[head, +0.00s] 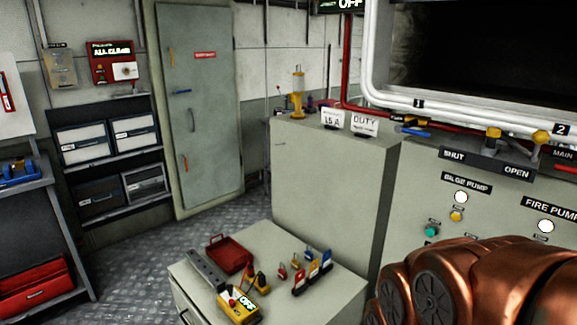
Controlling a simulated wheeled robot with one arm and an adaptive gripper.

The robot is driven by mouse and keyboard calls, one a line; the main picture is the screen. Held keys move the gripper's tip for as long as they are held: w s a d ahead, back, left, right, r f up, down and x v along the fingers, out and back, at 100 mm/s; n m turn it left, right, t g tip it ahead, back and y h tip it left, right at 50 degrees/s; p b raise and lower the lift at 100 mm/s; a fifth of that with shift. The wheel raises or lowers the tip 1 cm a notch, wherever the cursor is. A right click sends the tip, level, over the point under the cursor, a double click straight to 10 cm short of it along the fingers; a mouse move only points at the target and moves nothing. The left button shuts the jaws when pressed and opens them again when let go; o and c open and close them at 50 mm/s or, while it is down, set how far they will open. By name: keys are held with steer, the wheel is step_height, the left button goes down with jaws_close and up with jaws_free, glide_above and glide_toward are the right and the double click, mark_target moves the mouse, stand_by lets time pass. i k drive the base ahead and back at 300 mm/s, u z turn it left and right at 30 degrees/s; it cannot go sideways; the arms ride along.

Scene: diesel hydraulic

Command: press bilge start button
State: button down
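The bilge pump controls are on the grey panel (415,190) at the right. The black BILGE PUMP label (466,184) is at the top. Below it are a round white lamp or dial (461,197), a yellow round control (456,215) and a green round button (432,231). A small plate by the green button is too small to read. The copper-coloured links of my arm (480,285) fill the lower right, below these controls and in front of the panel's lower part. My gripper's fingers are not in view.
A FIRE PUMP label (550,208) with a white round lamp (546,226) is to the right. White pipes with yellow valves (493,133) run above. A low cabinet (300,265) with a red tray and small tools stands left of my arm. Open floor (140,250) lies further left.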

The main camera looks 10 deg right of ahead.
mark_target(430, 232)
steer(key=z, duration=1.3)
steer(key=k, duration=0.45)
steer(key=z, duration=0.05)
steer(key=i, duration=0.5)
